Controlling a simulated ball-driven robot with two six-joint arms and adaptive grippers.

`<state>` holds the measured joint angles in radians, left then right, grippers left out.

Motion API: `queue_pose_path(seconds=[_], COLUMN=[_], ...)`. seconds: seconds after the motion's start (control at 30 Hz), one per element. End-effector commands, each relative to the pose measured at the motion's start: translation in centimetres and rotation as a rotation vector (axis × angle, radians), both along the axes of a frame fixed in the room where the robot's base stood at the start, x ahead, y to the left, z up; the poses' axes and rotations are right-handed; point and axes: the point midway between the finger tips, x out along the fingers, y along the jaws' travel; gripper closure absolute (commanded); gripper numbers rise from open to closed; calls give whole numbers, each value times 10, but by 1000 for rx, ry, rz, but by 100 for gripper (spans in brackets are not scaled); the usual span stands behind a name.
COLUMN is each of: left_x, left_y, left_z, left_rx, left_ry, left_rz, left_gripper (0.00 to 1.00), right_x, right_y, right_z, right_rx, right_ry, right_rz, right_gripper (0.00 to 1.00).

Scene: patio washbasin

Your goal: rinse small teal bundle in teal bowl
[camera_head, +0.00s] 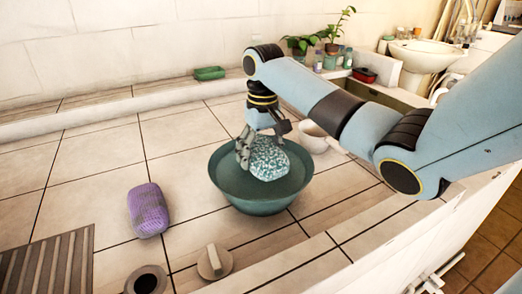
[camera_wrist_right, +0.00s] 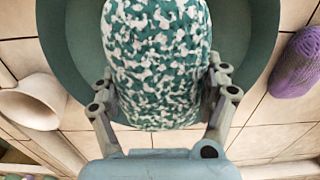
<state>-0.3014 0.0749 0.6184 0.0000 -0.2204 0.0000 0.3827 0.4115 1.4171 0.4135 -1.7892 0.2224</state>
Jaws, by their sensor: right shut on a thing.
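The small teal bundle (camera_head: 269,160) is speckled teal and white. It is over the water-filled teal bowl (camera_head: 233,195), its lower end low inside the rim; I cannot tell if it touches the water. My right gripper (camera_head: 254,150) is shut on the bundle from above. In the right wrist view the bundle (camera_wrist_right: 157,60) fills the space between the two fingers (camera_wrist_right: 160,98), with the bowl (camera_wrist_right: 262,22) behind it on both sides. My left gripper is not in view.
A purple bundle (camera_head: 149,210) lies left of the bowl. A white cup (camera_head: 313,137) stands close behind it at right. A beige knob (camera_head: 214,262) and dark round hole (camera_head: 146,281) are in front. A green dish (camera_head: 209,73) sits on the back ledge.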

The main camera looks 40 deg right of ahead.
Motion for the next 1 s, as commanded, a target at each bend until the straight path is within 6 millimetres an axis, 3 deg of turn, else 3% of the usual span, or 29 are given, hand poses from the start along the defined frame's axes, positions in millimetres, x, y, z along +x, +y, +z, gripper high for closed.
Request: queue_pose_path(seconds=[0.5, 1.0], left_x=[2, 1], left_y=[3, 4], left_z=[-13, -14], left_rx=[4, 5], left_ry=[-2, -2], left_rz=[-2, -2], left_gripper=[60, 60], right_x=[1, 1], right_y=[0, 0], right_z=[-53, -57], right_rx=[-1, -1], right_ry=[-2, -3], right_rz=[0, 1], right_gripper=[53, 53])
